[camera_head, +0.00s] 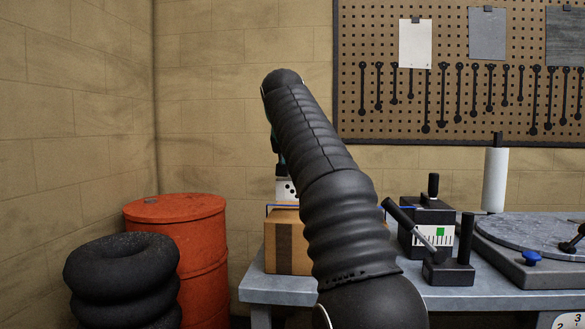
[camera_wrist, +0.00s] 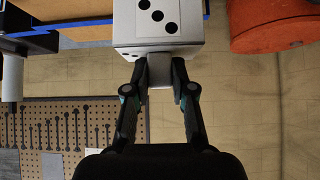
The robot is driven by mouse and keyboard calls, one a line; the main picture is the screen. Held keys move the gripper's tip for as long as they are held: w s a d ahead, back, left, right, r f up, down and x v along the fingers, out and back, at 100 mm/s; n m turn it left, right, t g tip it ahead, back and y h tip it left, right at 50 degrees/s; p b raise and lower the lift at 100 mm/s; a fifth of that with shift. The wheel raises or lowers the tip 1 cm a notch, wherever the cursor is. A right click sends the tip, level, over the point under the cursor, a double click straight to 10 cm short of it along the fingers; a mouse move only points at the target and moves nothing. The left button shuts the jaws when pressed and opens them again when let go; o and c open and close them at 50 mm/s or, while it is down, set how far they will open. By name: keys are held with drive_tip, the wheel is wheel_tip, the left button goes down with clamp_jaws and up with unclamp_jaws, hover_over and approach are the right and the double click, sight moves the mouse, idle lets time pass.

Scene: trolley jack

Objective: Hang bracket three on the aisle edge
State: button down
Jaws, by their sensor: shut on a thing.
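Bracket three is a white block with three black dots (camera_wrist: 158,32) at the top of the wrist view. My gripper (camera_wrist: 160,74) is shut on the pale stub at its near end. In the head view the white bracket (camera_head: 286,189) shows in part just left of my arm, above a cardboard box, and my arm hides the rest. Only a dark part of my gripper (camera_head: 281,168) shows there. The grey workbench (camera_head: 470,298) has its front edge facing me. I cannot tell which edge is the aisle edge, or whether the bracket touches anything.
The cardboard box (camera_head: 284,250) stands at the bench's left end, with a thin blue strip (camera_wrist: 100,43) close by. A red drum (camera_head: 200,250) and stacked black tyres (camera_head: 122,285) stand left. Black tools (camera_head: 448,270) and a round plate (camera_head: 525,237) occupy the bench's right side.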

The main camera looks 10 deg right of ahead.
drive_tip(key=shift+a+f+b, duration=0.1)
drive_tip(key=shift+f+b, duration=3.55)
drive_tip(key=shift+f, duration=1.15)
drive_tip(key=shift+f, duration=0.2)
drive_tip(key=c, duration=0.9)
unclamp_jaws()
drive_tip(key=v, duration=1.1)
drive_tip(key=s+d+f+n+g+y+p, duration=0.1)
drive_tip(key=s+f, duration=1.5)
drive_tip(key=f, duration=0.2)
drive_tip(key=s+d+f+n+g+y+p, duration=0.1)
drive_tip(key=s+f+n+g+p, duration=0.1)
drive_tip(key=s+f, duration=1.4)
wheel_tip(320, 180, down, 3)
drive_tip(key=shift+s+d+f+n+y, duration=0.15)
drive_tip(key=shift+s+d+n+y, duration=0.15)
drive_tip(key=shift+s+d+y, duration=0.1)
